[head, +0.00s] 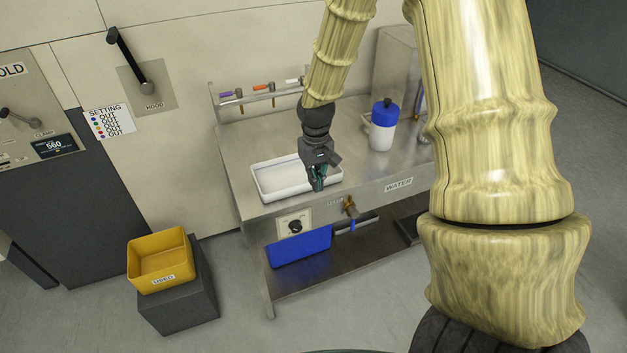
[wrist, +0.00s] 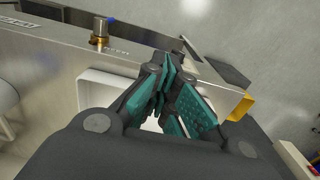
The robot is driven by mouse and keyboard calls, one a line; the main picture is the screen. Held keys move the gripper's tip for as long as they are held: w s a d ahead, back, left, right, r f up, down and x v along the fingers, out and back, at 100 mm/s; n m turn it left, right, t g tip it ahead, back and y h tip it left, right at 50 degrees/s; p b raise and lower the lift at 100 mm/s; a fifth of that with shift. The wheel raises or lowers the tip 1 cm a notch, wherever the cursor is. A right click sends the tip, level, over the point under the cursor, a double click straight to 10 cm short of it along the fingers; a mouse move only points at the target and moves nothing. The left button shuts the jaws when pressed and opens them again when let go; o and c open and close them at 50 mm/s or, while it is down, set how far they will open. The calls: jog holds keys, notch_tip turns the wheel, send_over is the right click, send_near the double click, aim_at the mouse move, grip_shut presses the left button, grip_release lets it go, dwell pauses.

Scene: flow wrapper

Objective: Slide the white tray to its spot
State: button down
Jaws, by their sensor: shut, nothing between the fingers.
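The white tray (head: 272,190) is a shallow rectangular tray lying flat on the steel bench top, close to its front left part. My gripper (head: 318,186) is shut and empty. In the head view it points down at the right part of the tray and hides some of its right end and front edge. In the wrist view the teal fingers (wrist: 168,92) are together in front of the tray (wrist: 98,84), hiding much of it. I cannot tell whether the fingers touch the tray. No marked spot for the tray can be made out.
A white bottle with a blue lid (head: 382,128) stands on the bench, right of the tray. A rack with coloured handles (head: 262,95) runs along the back. A brass tap (head: 350,207) juts from the bench front. A yellow bin (head: 160,262) stands on a dark block at left.

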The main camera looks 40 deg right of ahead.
aim_at(310, 198)
notch_tip(310, 198, down, 9)
jog(key=shift+r+p, duration=0.2)
jog(key=shift+p, duration=0.65)
jog(key=w, duration=0.1)
jog(key=w+p, duration=0.1)
jog(key=w, duration=0.1)
jog(key=shift+d+r, duration=0.1)
jog(key=shift+d, duration=0.3)
jog(key=shift+w, duration=0.45)
jog(key=shift+w+d, duration=0.1)
